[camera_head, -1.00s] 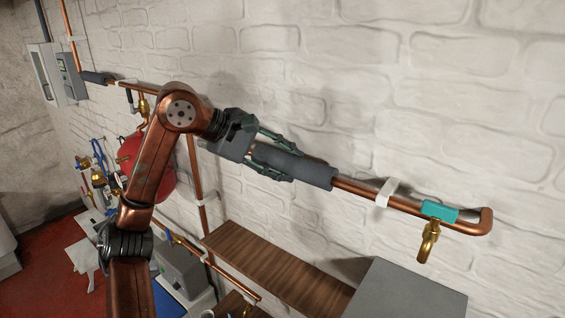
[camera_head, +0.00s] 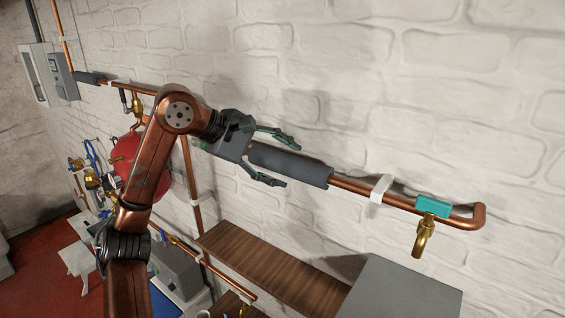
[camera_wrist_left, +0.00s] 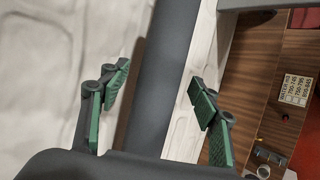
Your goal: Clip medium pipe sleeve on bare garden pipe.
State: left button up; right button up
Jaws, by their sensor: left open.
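The dark grey pipe sleeve (camera_head: 290,164) sits on the copper garden pipe (camera_head: 350,185) along the white brick wall. Its right end shows around the pipe, and bare copper continues to the right. My left gripper (camera_head: 279,162) is open, with one finger above and one below the sleeve's left part, apart from it. In the left wrist view the sleeve (camera_wrist_left: 162,80) runs between the spread green-padded fingers (camera_wrist_left: 160,92). The sleeve's slit is not visible. My right gripper is not in view.
A white bracket (camera_head: 380,188) holds the pipe, and a brass tap (camera_head: 423,236) with a teal fitting (camera_head: 432,207) is farther right. Below are a wooden shelf (camera_head: 265,262) and a grey box (camera_head: 405,290). A red tank (camera_head: 128,165) is at left.

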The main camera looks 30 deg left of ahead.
pick_arm(q)
jog(key=v, duration=1.2)
jog(key=shift+s+f, duration=0.1)
